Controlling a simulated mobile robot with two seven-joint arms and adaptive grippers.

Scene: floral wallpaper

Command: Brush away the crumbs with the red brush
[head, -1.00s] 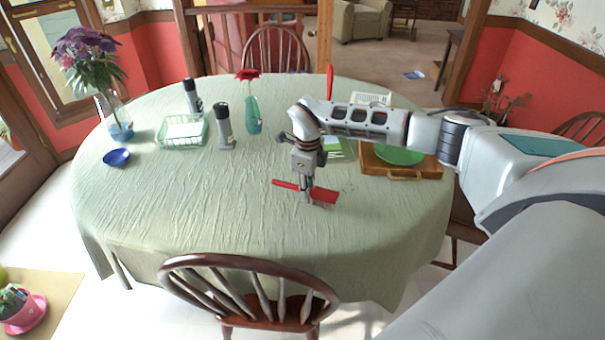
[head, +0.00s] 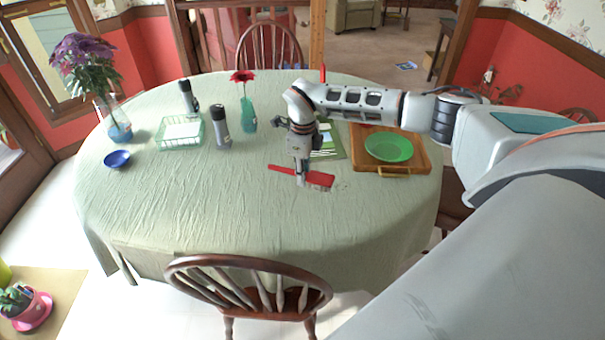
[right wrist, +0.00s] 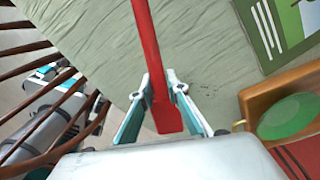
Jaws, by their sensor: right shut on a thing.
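The red brush (head: 318,179) is in my right gripper (head: 301,182), low over the near right part of the table. In the right wrist view the brush's red length (right wrist: 147,45) runs between the two fingers of the right gripper (right wrist: 158,92), which are shut on it. Small dark crumbs (head: 343,186) lie on the cloth just right of the brush; they also show as specks in the right wrist view (right wrist: 207,84). I cannot tell whether the brush touches the cloth. My left gripper is not in view.
A wooden tray (head: 420,160) with a green plate (head: 388,147) stands right of the crumbs. A green mat (head: 333,153) lies behind the gripper. A red-flower vase (head: 248,115), grinders (head: 221,128) and a basket (head: 181,141) stand further left. The table's near left is clear.

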